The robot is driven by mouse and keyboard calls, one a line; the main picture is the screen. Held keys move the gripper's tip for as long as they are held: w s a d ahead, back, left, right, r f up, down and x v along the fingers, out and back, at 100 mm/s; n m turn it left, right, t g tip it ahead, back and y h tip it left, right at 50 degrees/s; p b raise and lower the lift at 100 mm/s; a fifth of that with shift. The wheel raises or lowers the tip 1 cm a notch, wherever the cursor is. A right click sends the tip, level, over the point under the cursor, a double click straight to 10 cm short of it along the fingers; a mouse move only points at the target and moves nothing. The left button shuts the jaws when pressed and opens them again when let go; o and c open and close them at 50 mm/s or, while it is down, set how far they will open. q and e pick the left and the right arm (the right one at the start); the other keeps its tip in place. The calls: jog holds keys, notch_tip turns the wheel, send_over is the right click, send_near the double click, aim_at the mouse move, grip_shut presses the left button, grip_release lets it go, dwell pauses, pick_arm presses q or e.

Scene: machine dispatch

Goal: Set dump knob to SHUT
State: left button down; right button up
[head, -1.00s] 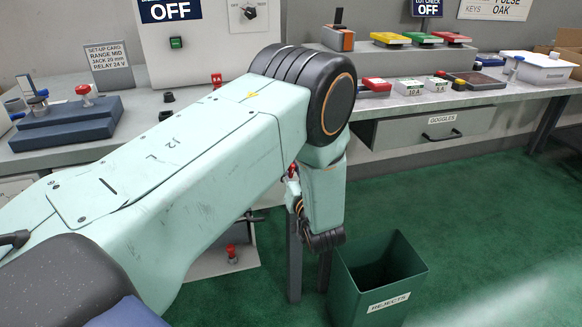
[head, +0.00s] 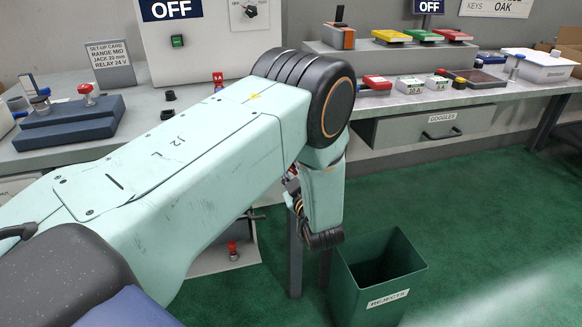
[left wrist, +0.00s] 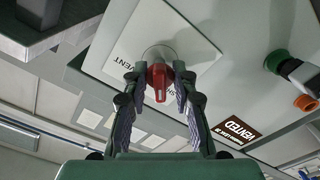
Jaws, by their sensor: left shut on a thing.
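In the left wrist view a red knob (left wrist: 159,84) sits on a round metal base on a pale plate (left wrist: 140,45). The plate reads VENT on the left; a second word starting "SH" is partly covered by my finger. The knob's bar points down in the picture. My left gripper (left wrist: 160,74) is shut on the knob, one finger on each side. In the head view my left arm bends down in front of the bench and hides the knob and most of the gripper. My right gripper is in neither view.
A brown VENTED sign (left wrist: 238,131) and green and orange fittings (left wrist: 306,103) are right of the knob. A green REJECTS bin (head: 385,275) stands on the floor right of my arm. The bench (head: 385,103) holds a blue block (head: 66,131) and several small boxes.

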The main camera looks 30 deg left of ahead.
pick_arm(q)
jog(key=shift+f+n, duration=0.1)
jog(key=shift+n, duration=0.5)
jog(key=c, duration=1.4)
grip_release()
jog(key=shift+s+d, duration=0.1)
jog(key=v, duration=0.7)
jog(key=shift+s+d, duration=0.15)
